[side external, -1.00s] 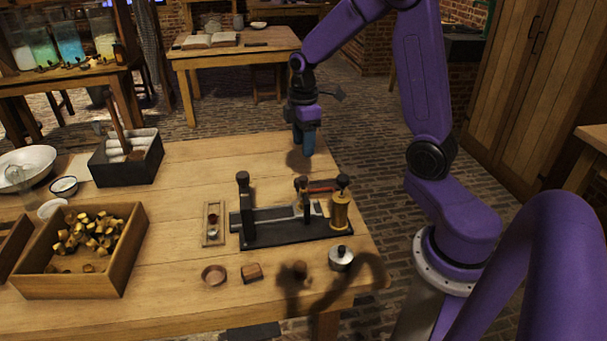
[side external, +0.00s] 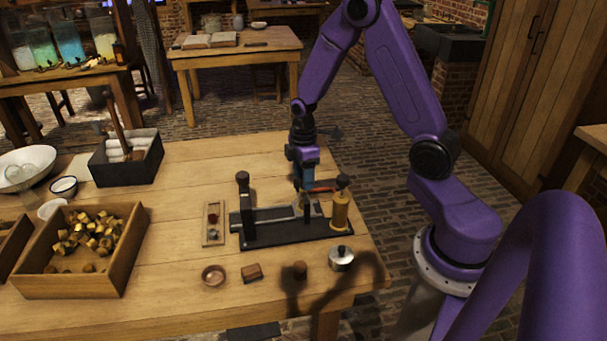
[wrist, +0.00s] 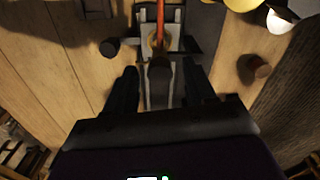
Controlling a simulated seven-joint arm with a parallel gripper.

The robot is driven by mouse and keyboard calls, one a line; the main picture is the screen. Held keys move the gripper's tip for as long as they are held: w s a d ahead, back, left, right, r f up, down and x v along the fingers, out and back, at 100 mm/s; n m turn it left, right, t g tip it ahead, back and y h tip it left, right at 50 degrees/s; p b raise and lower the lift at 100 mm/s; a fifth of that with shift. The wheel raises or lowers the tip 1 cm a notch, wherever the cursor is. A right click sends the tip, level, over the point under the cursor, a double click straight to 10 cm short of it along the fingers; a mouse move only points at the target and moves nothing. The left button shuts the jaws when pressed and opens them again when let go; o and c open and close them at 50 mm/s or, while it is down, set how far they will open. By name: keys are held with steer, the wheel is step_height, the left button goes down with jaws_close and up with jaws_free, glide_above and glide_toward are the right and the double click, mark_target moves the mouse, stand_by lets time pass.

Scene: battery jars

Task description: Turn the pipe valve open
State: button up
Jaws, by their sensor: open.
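The pipe valve has a red-orange lever handle (side external: 321,189) on a black and grey pipe fixture (side external: 290,232) near the table's right edge. The lever (wrist: 160,25) also shows in the wrist view, running up from the middle of the fixture. My gripper (side external: 309,185) is over the fixture, pointing down close to the lever's left end. In the wrist view my gripper (wrist: 160,85) is open, its dark fingers either side of the fixture's channel. I cannot tell whether a finger touches the lever.
A brass cylinder (side external: 340,212) stands at the fixture's right end and a black post (side external: 243,192) at its left. A small metal pot (side external: 341,258), a wooden block (side external: 252,272) and a copper bowl (side external: 213,275) lie in front. A crate of brass pieces (side external: 128,262) is at left.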

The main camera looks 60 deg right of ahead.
jaws_close()
steer(key=shift+m, duration=0.4)
steer(key=m, duration=0.3)
steer(key=shift+m, duration=0.4)
steer(key=m, duration=0.4)
steer(key=shift+m, duration=0.3)
steer(key=m, duration=0.4)
steer(key=shift+m, duration=2.3)
steer(key=shift+w, duration=0.1)
